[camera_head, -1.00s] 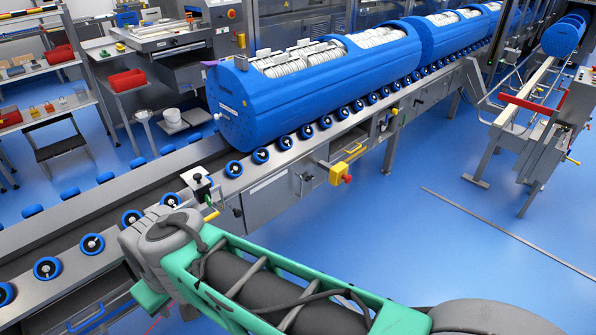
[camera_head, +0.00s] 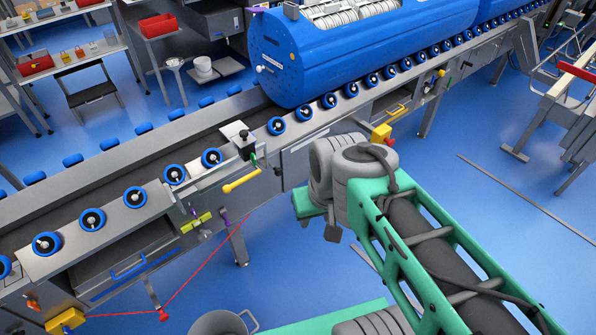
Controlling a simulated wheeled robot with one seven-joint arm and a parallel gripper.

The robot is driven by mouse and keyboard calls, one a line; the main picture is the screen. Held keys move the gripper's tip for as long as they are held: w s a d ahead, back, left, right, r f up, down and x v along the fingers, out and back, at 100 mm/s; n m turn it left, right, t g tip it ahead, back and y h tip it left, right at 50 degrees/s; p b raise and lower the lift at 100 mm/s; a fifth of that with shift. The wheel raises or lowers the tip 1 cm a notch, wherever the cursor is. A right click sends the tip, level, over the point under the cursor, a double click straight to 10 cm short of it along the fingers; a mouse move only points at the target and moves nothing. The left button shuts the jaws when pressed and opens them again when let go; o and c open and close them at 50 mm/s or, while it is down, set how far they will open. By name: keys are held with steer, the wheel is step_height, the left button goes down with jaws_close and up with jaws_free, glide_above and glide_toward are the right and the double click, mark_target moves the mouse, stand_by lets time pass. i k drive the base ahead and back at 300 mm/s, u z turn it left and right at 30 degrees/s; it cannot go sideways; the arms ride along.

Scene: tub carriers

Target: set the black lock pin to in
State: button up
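A small black block with a knob on top (camera_head: 244,144) stands on the near rail of the roller conveyor (camera_head: 68,254), left of the blue tub (camera_head: 360,58). It may be the black lock pin, but it is too small to be sure or to tell whether it is in or out. A yellow handle (camera_head: 242,181) sticks out below it. My green and grey arm crosses the right foreground, its grey joint to the right of the block and apart from it in the picture. My gripper is not visible.
The blue tub rests on blue rollers. A yellow box with a red knob (camera_head: 381,133) is on the conveyor's side. A red cord (camera_head: 205,258) hangs below the near edge, above a grey bucket (camera_head: 222,324).

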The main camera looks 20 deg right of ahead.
mark_target(278, 173)
steer(key=u, duration=1.5)
steer(key=k, duration=0.35)
steer(key=z, duration=0.15)
